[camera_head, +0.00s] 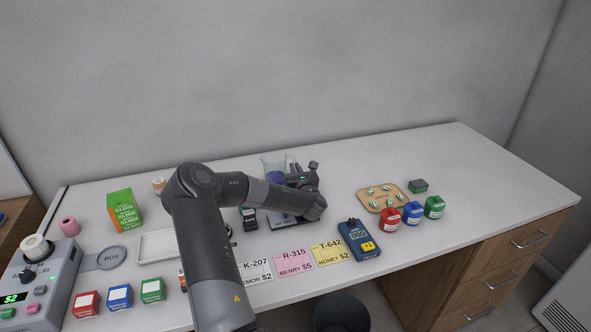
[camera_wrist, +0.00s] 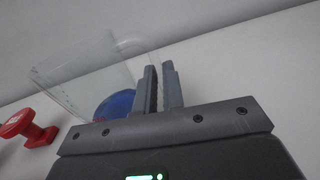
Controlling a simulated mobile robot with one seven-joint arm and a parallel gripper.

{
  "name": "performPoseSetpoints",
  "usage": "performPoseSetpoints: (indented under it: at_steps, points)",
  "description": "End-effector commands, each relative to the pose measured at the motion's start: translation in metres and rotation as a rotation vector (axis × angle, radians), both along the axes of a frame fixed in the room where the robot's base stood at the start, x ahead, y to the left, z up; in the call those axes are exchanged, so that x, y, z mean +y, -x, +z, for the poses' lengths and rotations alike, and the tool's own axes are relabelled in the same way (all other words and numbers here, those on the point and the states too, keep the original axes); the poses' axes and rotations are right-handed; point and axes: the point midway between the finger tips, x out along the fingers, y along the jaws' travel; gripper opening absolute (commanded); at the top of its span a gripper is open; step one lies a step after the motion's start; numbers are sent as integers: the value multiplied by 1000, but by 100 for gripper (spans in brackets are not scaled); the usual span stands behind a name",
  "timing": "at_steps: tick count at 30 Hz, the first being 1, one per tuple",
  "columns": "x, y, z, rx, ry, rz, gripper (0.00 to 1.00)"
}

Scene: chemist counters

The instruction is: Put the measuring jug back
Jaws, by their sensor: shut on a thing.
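The measuring jug (camera_head: 272,164) is clear, with blue in its lower part, and stands out against the back of the counter in the head view. My gripper (camera_head: 293,168) is at its right side. I cannot tell whether the jug touches the counter.
A grey plate (camera_head: 281,219) lies below my gripper. A white tray (camera_head: 155,258) is left. The far right counter (camera_head: 490,185) is clear.

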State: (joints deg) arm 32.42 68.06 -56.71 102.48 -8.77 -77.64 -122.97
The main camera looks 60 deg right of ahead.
Motion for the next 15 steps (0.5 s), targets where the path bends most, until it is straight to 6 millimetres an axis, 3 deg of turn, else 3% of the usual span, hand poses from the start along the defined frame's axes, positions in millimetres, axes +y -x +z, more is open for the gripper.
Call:
performPoseSetpoints:
  at_steps: [1,2,9,15]
  points:
    - [0,0,-2,0,0,0,0]
    - [0,0,-2,0,0,0,11]
    - [0,0,-1,0,0,0,30]
    - [0,0,-1,0,0,0,30]
